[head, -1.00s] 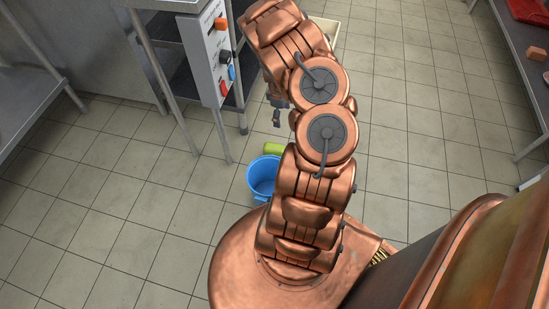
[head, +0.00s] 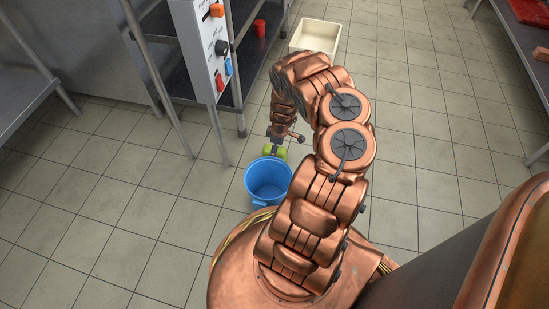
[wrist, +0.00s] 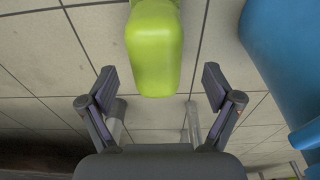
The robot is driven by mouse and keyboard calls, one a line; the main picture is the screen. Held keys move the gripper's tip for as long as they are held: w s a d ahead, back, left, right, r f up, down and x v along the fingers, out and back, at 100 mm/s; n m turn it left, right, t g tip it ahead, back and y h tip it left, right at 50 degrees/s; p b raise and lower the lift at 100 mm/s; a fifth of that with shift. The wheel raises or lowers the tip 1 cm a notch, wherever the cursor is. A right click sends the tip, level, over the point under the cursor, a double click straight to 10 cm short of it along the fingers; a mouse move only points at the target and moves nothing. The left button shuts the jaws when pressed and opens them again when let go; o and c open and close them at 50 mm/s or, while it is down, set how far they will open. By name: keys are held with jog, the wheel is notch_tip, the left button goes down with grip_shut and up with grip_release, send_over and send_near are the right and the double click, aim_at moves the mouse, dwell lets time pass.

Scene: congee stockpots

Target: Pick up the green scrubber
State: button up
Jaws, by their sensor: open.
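The green scrubber (wrist: 155,48) is a smooth, lime-green block in the wrist view. It lies ahead of my gripper (wrist: 157,88), with its near end roughly between the two spread fingertips.
The blue bucket (head: 268,182) stands close to the scrubber; its side (wrist: 290,50) fills the right of the wrist view. A metal shelf with a control panel (head: 203,45) is at the left. A cream bin (head: 314,37) stands behind. Tiled floor is clear at right.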

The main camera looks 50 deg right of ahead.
jog(key=shift+w+f+b, duration=0.25)
jog(key=shift+f+b, duration=1.05)
jog(key=shift+f, duration=0.05)
jog(key=shift+w+f+b, duration=0.2)
jog(key=shift+f+b, duration=1.05)
jog(key=shift+f, duration=0.05)
jog(key=shift+r, duration=0.1)
jog(key=c, duration=1.5)
jog(key=shift+r, duration=0.1)
notch_tip(320, 180, up, 10)
jog(key=p, duration=0.7)
